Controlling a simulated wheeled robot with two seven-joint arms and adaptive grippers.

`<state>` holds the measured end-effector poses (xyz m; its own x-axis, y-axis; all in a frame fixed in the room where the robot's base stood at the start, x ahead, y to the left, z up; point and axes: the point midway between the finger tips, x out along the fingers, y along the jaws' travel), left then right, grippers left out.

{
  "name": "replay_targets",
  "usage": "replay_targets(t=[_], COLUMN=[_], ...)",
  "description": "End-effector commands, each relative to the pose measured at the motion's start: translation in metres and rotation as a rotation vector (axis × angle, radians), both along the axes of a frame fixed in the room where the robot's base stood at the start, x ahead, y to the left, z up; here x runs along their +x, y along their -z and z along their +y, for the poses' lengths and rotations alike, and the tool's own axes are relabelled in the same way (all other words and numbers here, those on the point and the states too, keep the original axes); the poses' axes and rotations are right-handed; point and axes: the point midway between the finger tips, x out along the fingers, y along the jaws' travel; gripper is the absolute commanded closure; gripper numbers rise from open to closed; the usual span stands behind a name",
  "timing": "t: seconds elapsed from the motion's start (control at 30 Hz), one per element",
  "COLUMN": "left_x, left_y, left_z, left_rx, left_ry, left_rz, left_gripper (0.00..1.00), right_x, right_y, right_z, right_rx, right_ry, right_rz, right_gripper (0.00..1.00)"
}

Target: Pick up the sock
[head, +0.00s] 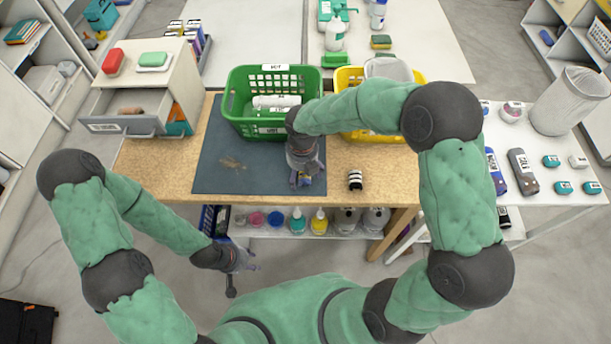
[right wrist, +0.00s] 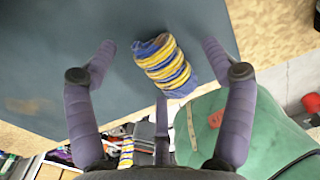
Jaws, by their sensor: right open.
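A rolled sock (right wrist: 165,65) with yellow and blue stripes lies on the dark mat (right wrist: 60,50), near its edge. My right gripper (right wrist: 160,47) is open, with one finger on each side of the sock and a gap to both. In the head view my right gripper (head: 304,180) points down over the mat's front right part and hides most of the sock. A black and white striped roll (head: 355,180) lies on the bare wood to its right. My left gripper (head: 246,262) hangs in front of the table's edge, apart from the sock; its jaws are too small to judge.
A green basket (head: 234,106) with white items stands at the back of the mat. A yellow basket (head: 344,76) is behind my right arm. A drawer unit (head: 178,80) stands left. Several bottles (head: 319,222) sit on the shelf under the table. The mat's left part is mostly clear.

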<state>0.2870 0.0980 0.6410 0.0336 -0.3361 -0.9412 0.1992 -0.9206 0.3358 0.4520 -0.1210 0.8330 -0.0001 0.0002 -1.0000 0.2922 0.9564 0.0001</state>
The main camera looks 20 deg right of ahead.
Motion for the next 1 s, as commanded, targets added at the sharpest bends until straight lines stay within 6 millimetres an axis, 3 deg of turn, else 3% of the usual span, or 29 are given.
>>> replay_targets(t=[0.07,0.23,0.67,0.87,1.0], left_x=[0.000,0.000,0.000,0.000,0.000], left_y=[-0.001,-0.001,-0.001,-0.007,-0.015], left_z=[0.000,0.000,0.000,0.000,0.000], left_rx=[0.000,0.000,0.000,0.000,0.000], left_ry=[0.000,0.000,0.000,0.000,0.000], left_rz=[0.000,0.000,0.000,0.000,0.000], left_gripper=[0.60,0.60,0.60,0.60,0.60], right_x=[0.000,0.000,0.000,0.001,0.000], right_y=[-0.001,-0.001,-0.002,-0.017,-0.037], right_z=[0.000,0.000,0.000,0.000,0.000], right_rx=[0.000,0.000,0.000,0.000,0.000], right_ry=[0.000,0.000,0.000,0.000,0.000], right_rz=[0.000,0.000,0.000,-0.002,-0.002], right_gripper=[0.23,0.69,0.69,0.70,0.70])
